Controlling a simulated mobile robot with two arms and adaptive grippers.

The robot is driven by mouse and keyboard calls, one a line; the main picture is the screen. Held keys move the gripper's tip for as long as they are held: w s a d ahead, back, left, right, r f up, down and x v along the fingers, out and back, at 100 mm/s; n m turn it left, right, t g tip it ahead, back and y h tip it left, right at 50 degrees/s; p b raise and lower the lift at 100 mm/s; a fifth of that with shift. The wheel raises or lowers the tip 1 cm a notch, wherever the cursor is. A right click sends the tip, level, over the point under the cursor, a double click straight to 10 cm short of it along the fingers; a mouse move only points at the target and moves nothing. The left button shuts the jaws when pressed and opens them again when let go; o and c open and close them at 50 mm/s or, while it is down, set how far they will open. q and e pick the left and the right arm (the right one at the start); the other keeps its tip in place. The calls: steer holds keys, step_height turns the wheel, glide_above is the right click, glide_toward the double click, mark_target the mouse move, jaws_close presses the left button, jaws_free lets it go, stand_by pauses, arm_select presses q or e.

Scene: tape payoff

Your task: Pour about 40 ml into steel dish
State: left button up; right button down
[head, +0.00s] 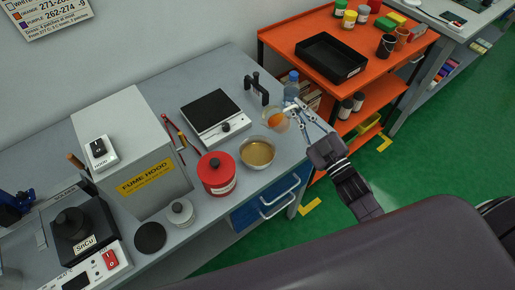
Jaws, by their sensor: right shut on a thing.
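A round steel dish (243,160) stands near the front edge of the grey bench, with a tan surface inside it. My right gripper (288,112) is shut on a clear vessel (276,121) with orange contents. The vessel is just above and to the right of the dish in the picture and looks tilted; I cannot tell whether anything is flowing. My left gripper is not in view.
A blue-tinted bottle (292,84) is close behind the gripper. The orange cart (285,42) holds a black tray (331,58).

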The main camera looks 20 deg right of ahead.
steer(key=shift+w+d+r+p, duration=0.15)
steer(key=shift+p, duration=0.15)
steer(key=shift+w+d+f+m+g+h+p, duration=0.15)
steer(key=shift+w+d+f+m+p, duration=0.1)
steer(key=shift+m+p, duration=0.3)
steer(key=shift+w+d+f+m+g+h+p, duration=0.1)
steer(key=shift+d+m+g+h+p, duration=0.1)
steer(key=shift+m+p, duration=0.35)
steer(key=shift+w+d+f+m+g+h, duration=0.1)
steer(key=shift+w+d+f+m+g, duration=0.1)
steer(key=shift+f+m, duration=0.55)
steer(key=shift+w+d+f+m+g+h, duration=0.15)
steer(key=shift+f+m+g, duration=0.1)
steer(key=shift+f+m, duration=0.55)
steer(key=shift+w+d+f+m+g, duration=0.2)
steer(key=shift+f+m, duration=0.35)
steer(key=shift+f, duration=0.35)
steer(key=shift+r, duration=0.15)
